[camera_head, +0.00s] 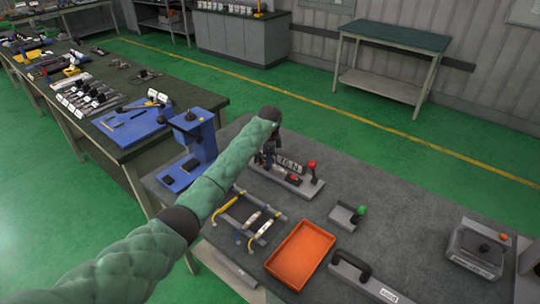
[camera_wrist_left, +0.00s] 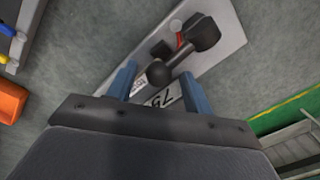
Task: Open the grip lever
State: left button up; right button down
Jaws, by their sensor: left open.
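A grey fixture (camera_head: 300,186) with a numbered label stands on the dark workbench, beyond the orange tray. It has a red-knobbed lever (camera_head: 312,164) and a red button (camera_head: 293,178). In the left wrist view, a black lever with round ends (camera_wrist_left: 182,53) rises from the fixture plate (camera_wrist_left: 228,48); I cannot tell for certain whether it is the grip lever. My left gripper (camera_wrist_left: 158,72) is open, with the lever's near round end between its blue fingertips in the picture. Contact cannot be seen. In the head view my left gripper (camera_head: 268,157) is partly hidden by its arm.
A blue stand (camera_head: 197,142) is left of the fixture.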

pick_arm(q)
jog(key=shift+f, duration=0.25)
pick_arm(e)
jog(key=shift+s+f, duration=0.1)
jog(key=shift+s, duration=0.2)
pick_arm(q)
grip_shut()
pick_arm(e)
jog(key=shift+d, duration=0.1)
